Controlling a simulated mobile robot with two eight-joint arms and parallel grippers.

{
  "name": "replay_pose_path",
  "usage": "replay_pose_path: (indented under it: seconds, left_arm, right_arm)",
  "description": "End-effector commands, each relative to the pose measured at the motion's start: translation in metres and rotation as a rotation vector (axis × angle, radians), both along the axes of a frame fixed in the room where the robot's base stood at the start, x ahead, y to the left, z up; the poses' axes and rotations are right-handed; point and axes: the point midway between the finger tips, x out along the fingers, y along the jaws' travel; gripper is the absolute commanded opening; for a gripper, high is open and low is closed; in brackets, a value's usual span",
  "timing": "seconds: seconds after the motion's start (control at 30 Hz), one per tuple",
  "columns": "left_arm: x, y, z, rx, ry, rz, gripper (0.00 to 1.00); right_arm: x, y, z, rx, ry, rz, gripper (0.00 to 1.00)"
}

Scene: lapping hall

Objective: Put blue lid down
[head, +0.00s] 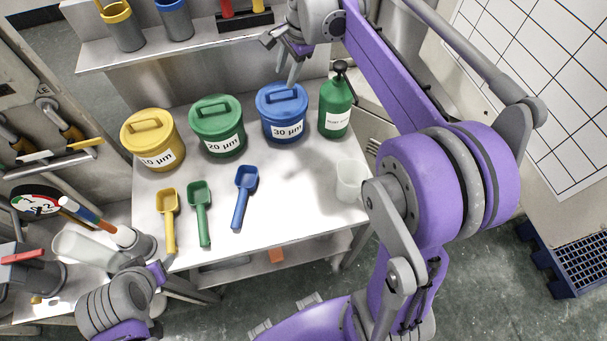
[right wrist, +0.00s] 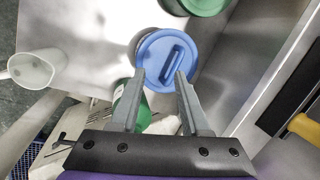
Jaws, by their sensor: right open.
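The blue lid (head: 282,97), with a raised bar handle, sits on the blue tub (head: 284,129) labelled 30 µm at the back of the table. It also shows in the right wrist view (right wrist: 152,56), just beyond the fingertips. My right gripper (head: 293,78) is above the lid near its handle. In the right wrist view my right gripper (right wrist: 162,75) is open, with nothing held and the handle near the gap between the fingertips. Of my left arm, grey and purple links (head: 118,303) show at the lower left; its jaws cannot be made out.
A green tub (head: 218,141) and a yellow tub (head: 154,153) stand left of the blue one. A green bottle (head: 335,115) stands close on its right, and a translucent beaker (head: 350,181) nearer. Three scoops lie in front. A shelf (head: 180,48) with cups runs behind.

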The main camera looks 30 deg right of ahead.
Motion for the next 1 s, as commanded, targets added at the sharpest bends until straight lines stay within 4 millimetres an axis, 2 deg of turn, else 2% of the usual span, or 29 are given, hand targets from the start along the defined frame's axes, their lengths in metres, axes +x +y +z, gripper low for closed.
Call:
replay_pose_path:
  seconds: [0.03,0.2,0.4,0.5,0.6,0.7,1.0]
  left_arm:
    - [0.0,0.0,0.0,0.0,0.0,0.0,0.59]
    - [0.0,0.0,0.0,0.0,0.0,0.0,0.59]
    - [0.0,0.0,0.0,0.0,0.0,0.0,0.59]
    - [0.0,0.0,0.0,0.0,0.0,0.0,0.59]
    - [0.0,0.0,0.0,0.0,0.0,0.0,0.59]
    - [0.0,0.0,0.0,0.0,0.0,0.0,0.59]
    - [0.0,0.0,0.0,0.0,0.0,0.0,0.59]
  right_arm:
    - [-0.023,0.015,-0.002,-0.044,-0.032,0.108,0.46]
    - [-0.093,0.05,-0.02,-0.217,-0.141,0.497,0.46]
    - [-0.176,0.077,-0.063,-0.433,-0.248,0.94,0.46]
    - [-0.208,0.084,-0.087,-0.527,-0.284,1.12,0.46]
    - [-0.23,0.088,-0.105,-0.597,-0.308,1.249,0.46]
    - [-0.241,0.09,-0.116,-0.64,-0.321,1.323,0.46]
    - [-0.245,0.09,-0.12,-0.657,-0.325,1.355,0.46]
